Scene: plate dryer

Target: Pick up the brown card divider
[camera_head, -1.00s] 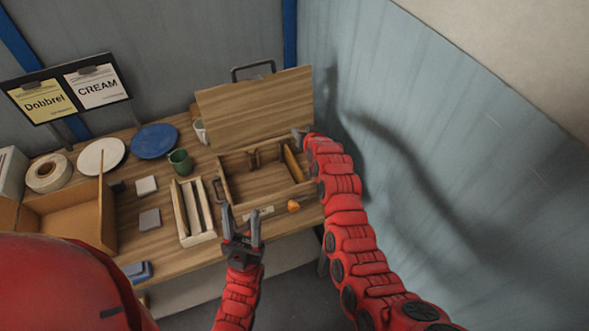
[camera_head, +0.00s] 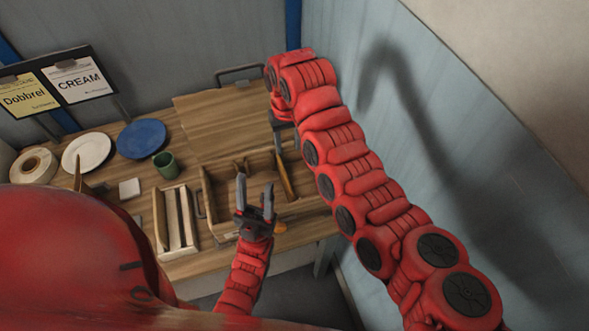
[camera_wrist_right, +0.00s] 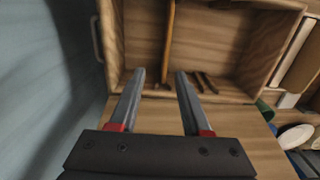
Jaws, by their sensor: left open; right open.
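A thin brown divider (camera_head: 285,178), which I take for the card divider, stands in the right part of the open wooden box (camera_head: 208,200). In the right wrist view the divider (camera_wrist_right: 169,42) runs away from the camera, its near end in line with the gap between my fingers. My right gripper (camera_wrist_right: 160,73) is open and empty, at the box's far side; its fingers are mostly hidden by my arm in the head view. I cannot tell its height above the divider. My left gripper (camera_head: 254,190) is open and empty, over the box's front edge.
The box's raised lid (camera_head: 220,125) is behind it. Small dark pieces (camera_head: 240,168) stand in the box. A pale slotted tray (camera_head: 162,225), a green cup (camera_head: 164,160), a blue plate (camera_head: 141,138) and a white plate (camera_head: 86,152) are to the left. A wall (camera_head: 470,160) bounds the right.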

